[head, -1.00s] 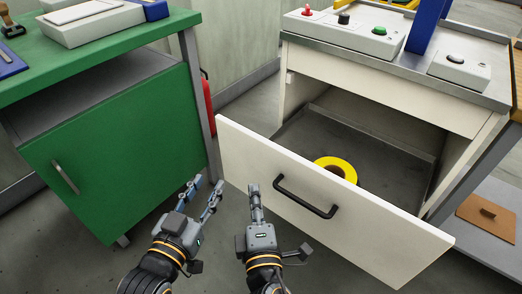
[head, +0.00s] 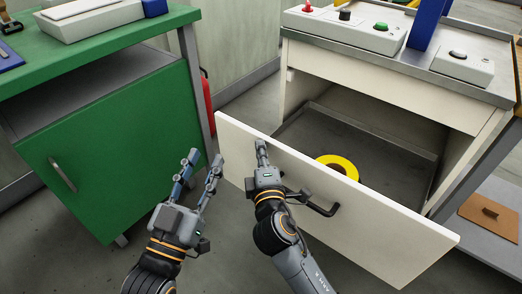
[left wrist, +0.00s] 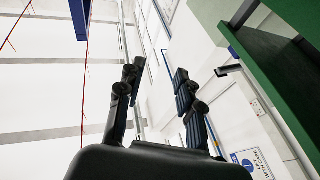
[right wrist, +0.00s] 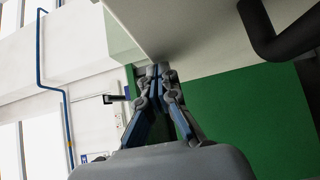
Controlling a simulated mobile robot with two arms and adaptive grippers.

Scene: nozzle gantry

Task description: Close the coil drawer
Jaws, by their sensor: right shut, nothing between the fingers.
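The coil drawer (head: 380,232) is pulled out of the white cabinet, with its front panel toward me. A yellow coil (head: 340,165) lies inside it, partly hidden by the front panel. The drawer's black handle (head: 322,208) is partly covered by my right arm; it also shows in the right wrist view (right wrist: 275,38). My right gripper (head: 262,148) is shut and empty at the left part of the drawer front, left of the handle. I cannot tell whether it touches the panel. My left gripper (head: 203,163) is open and empty, left of the drawer.
A green cabinet (head: 120,150) stands to the left, with a gap of floor between it and the drawer. A control box with buttons (head: 350,28) and a smaller box (head: 462,65) sit on the white cabinet's top. A brown board (head: 490,215) lies at right.

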